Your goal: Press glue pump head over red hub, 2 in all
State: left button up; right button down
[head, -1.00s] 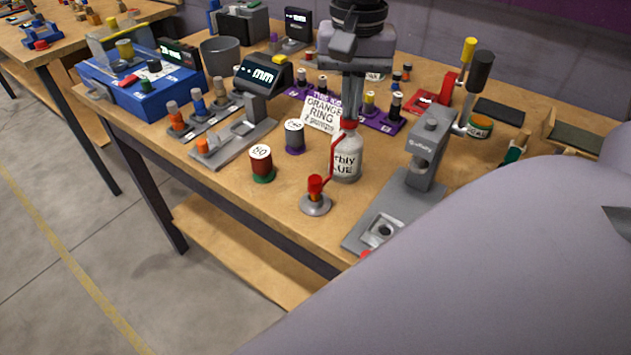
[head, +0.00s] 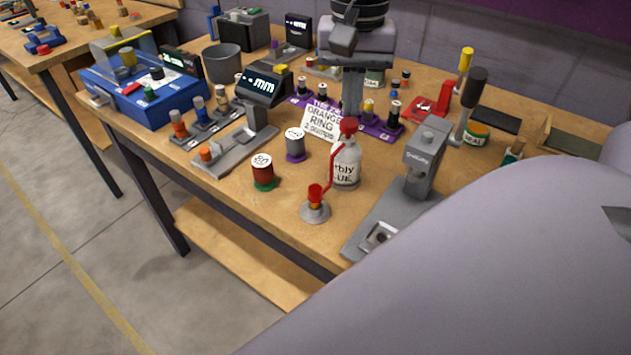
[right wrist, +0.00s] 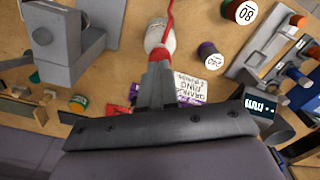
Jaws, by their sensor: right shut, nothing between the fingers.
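The glue bottle (head: 346,170), white with a red pump head (head: 348,126), stands upright on the bench. Its thin red spout slopes down to the red hub (head: 315,193), which sits on an orange part on a round grey stand (head: 315,212). The spout tip is at the hub; exact contact cannot be told. My right gripper (head: 351,112) is shut and empty, pointing down just above the pump head, touching or nearly so. The right wrist view shows the fingers (right wrist: 156,88) close to the red head (right wrist: 160,54). My left gripper is not in view.
A grey press (head: 425,160) stands right of the bottle. A dark red spool (head: 262,171) and a grey spool (head: 295,145) stand to the left. An "orange ring, 2 pumps" card (head: 322,122) stands behind. The bench's front edge is close to the stand.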

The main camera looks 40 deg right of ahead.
notch_tip(320, 180, up, 6)
jog(key=p, duration=0.4)
jog(key=shift+p, duration=0.35)
dwell(0.4)
